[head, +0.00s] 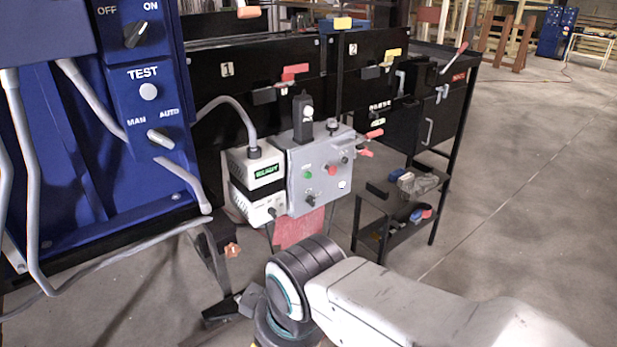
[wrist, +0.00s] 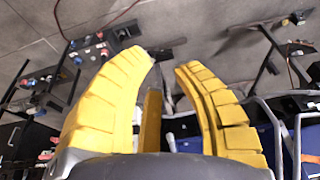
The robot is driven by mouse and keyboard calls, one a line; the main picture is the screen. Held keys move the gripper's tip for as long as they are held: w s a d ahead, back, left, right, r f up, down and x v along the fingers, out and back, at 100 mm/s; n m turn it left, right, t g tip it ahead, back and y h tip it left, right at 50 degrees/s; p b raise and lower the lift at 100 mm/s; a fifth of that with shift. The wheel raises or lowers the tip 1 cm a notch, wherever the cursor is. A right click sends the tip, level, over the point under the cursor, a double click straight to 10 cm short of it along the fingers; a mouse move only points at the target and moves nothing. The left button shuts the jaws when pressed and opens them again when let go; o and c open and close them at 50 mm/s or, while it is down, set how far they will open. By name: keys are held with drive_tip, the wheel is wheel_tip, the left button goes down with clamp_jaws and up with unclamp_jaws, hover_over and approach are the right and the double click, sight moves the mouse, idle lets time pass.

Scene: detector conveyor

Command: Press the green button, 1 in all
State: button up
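The green button (head: 308,175) is a small round button on the front of the grey control box (head: 294,192), in the middle of the head view. In the head view my arm reaches in from the lower right, in front of and below the box, and the gripper's fingers are out of sight there. I cannot make out the green button in the wrist view.
A white unit with a green display (head: 266,172) adjoins the box's left side. A blue cabinet (head: 150,60) with switches and cables stands at left. Black numbered panels (head: 240,95) stand behind. A low black shelf (head: 405,225) with parts stands right of the box. Open floor (head: 530,180) lies further right.

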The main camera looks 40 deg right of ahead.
clamp_jaws()
drive_tip(key=shift+c, duration=1.9)
unclamp_jaws()
